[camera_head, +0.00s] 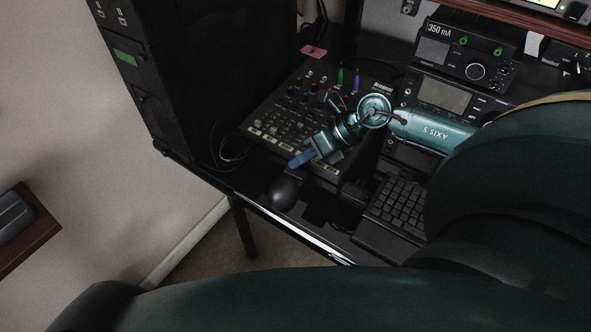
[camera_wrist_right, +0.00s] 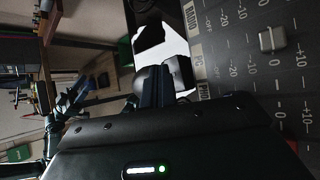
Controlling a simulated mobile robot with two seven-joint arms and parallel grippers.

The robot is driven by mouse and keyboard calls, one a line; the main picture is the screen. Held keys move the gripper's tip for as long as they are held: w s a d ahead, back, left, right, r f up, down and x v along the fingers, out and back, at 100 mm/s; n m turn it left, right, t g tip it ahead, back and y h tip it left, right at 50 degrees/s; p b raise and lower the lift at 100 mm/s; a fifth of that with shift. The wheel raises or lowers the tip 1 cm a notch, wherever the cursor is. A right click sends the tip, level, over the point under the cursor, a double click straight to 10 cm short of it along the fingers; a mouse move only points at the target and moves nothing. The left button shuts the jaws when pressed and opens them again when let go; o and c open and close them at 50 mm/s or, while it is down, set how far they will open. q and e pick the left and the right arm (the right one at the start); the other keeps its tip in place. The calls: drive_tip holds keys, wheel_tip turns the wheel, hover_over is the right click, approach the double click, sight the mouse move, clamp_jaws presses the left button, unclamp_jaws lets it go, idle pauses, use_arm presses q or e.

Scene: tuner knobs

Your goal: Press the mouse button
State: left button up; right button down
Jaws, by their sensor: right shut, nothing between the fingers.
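The mouse (camera_head: 283,192) is black and rounded. It lies near the front edge of the dark desk, in front of the mixer. My right gripper (camera_head: 299,161) is shut and empty, its blue fingers pointing down and left. In the head view the fingertips are just above and behind the mouse, with a small gap in the picture; I cannot tell the height between them. In the right wrist view the shut fingers (camera_wrist_right: 158,88) show in the middle, with a dark rounded shape beside them that may be the mouse. My left gripper is not in view.
A mixer (camera_head: 285,119) with many knobs and sliders sits behind the mouse, under my right wrist. A black keyboard (camera_head: 400,205) lies to the right. Radio units (camera_head: 440,95) stand at the back right. A tall black cabinet (camera_head: 200,60) stands at the left.

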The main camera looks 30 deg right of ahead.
drive_tip(key=shift+f, duration=0.1)
idle(0.3)
drive_tip(key=shift+f, duration=0.3)
drive_tip(key=shift+f+b, duration=0.35)
drive_tip(key=shift+b, duration=0.15)
idle(0.3)
drive_tip(key=shift+r, duration=0.15)
drive_tip(key=shift+r+p, duration=0.65)
drive_tip(key=shift+p, duration=0.05)
drive_tip(key=shift+r, duration=0.1)
wheel_tip(320, 180, up, 5)
drive_tip(key=p, duration=0.4)
idle(0.7)
